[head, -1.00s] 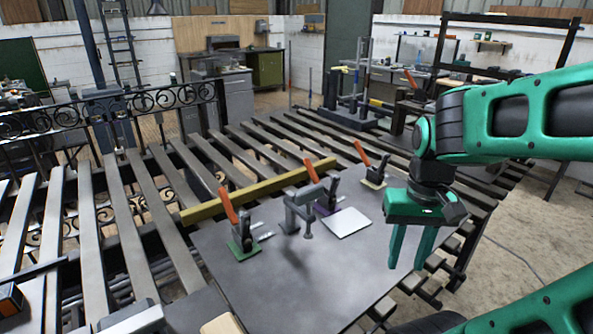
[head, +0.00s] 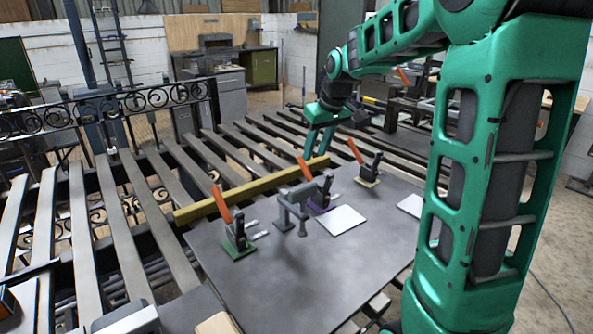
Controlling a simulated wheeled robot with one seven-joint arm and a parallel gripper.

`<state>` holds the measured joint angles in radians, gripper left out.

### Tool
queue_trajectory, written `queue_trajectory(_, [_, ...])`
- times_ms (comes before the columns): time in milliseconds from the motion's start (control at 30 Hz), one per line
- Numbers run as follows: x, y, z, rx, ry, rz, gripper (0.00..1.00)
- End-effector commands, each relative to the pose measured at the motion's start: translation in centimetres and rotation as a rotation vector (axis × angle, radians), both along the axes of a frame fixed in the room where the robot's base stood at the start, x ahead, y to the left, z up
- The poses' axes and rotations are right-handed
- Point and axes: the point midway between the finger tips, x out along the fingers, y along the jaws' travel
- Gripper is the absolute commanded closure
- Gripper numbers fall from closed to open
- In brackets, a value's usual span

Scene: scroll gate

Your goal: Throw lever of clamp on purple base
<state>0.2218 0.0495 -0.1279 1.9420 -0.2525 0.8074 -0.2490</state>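The clamp on the purple base (head: 321,207) stands near the middle of the dark metal plate (head: 270,275). Its orange lever (head: 304,168) points up and leans left. A grey bracket-like piece (head: 291,209) stands just left of it and hides part of it. My gripper (head: 316,152) points down behind and above this clamp in the picture, past the yellow bar. Its two fingers are apart with nothing between them, and it appears clear of the lever.
A green-based clamp (head: 238,248) stands to the left and a yellow-based clamp (head: 368,182) to the right, both with raised orange levers. A yellow bar (head: 245,193) runs behind. The plate's front is clear.

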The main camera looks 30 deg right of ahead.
Motion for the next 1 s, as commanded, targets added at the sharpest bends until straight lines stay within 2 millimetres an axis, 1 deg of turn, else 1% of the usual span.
queue_trajectory(33, [1.4, 0.2, 0.0, -0.002, -0.012, 0.025, 0.67])
queue_trajectory(100, [2.7, 0.4, 0.1, -0.002, -0.027, 0.053, 0.67])
queue_trajectory(200, [3.7, 0.6, 0.0, -0.003, -0.039, 0.072, 0.67])
queue_trajectory(267, [4.0, 0.7, -0.3, -0.003, -0.040, 0.078, 0.67])
queue_trajectory(433, [4.8, 1.0, -2.3, -0.002, -0.038, 0.080, 0.67])
queue_trajectory(600, [5.9, 1.2, -5.2, -0.001, -0.036, 0.079, 0.67])
queue_trajectory(733, [6.7, 1.4, -7.2, -0.002, -0.037, 0.078, 0.67])
queue_trajectory(900, [7.5, 1.5, -8.9, -0.002, -0.039, 0.078, 0.67])
queue_trajectory(1000, [7.7, 1.6, -9.5, -0.003, -0.040, 0.078, 0.67])
